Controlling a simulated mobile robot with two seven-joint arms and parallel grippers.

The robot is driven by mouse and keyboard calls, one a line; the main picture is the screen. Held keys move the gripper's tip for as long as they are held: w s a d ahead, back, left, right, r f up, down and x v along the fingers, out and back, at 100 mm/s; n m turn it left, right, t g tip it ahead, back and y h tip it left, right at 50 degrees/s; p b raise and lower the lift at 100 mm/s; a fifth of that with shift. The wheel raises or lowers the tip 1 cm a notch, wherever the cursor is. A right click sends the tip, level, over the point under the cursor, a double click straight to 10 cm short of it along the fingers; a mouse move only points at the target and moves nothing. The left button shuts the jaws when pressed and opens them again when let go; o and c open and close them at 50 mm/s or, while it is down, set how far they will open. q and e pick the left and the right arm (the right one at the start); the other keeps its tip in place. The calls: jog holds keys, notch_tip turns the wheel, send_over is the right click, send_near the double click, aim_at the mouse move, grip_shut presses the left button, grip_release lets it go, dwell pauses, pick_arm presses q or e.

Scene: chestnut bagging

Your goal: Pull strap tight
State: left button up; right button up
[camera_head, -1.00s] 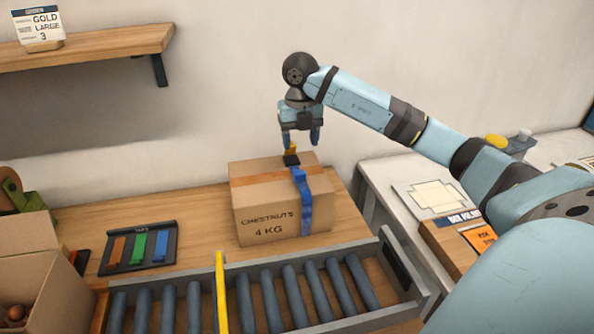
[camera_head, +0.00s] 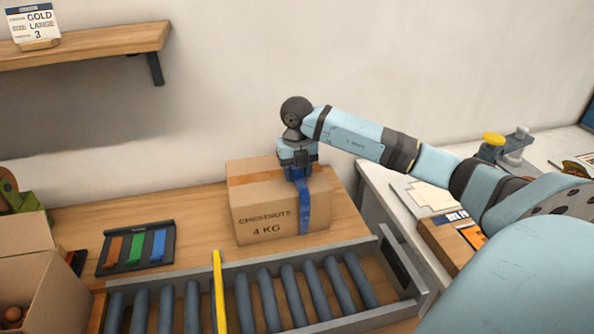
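A cardboard box (camera_head: 258,218) marked "CHESTNUTS 4 KG" stands on the wooden table, with an orange tape band across its top. A blue strap (camera_head: 305,208) runs over the box's right part and down its front face. My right gripper (camera_head: 298,170) is down at the top of the box, right where the strap crosses it. Its fingers overlap the strap, and whether they are closed on it cannot be made out. The black buckle and its yellow piece are hidden behind the gripper. My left gripper is not in view.
A roller conveyor (camera_head: 345,318) with a yellow bar (camera_head: 219,290) lies in front of the box. A black rack (camera_head: 109,267) with coloured strips sits to its left. An open carton (camera_head: 28,265) stands at far left. A shelf (camera_head: 90,45) hangs above.

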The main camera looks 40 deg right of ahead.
aim_at(301, 189)
grip_shut()
jog(key=shift+s+a, duration=0.45)
jog(key=shift+s, duration=0.35)
jog(key=shift+s+a, duration=0.45)
jog(key=shift+s, duration=0.35)
jog(key=shift+o, duration=1.9)
grip_release()
jog(key=shift+r, duration=0.1)
notch_tip(301, 189, up, 14)
jog(key=shift+p, duration=0.35)
jog(key=shift+f, duration=0.25)
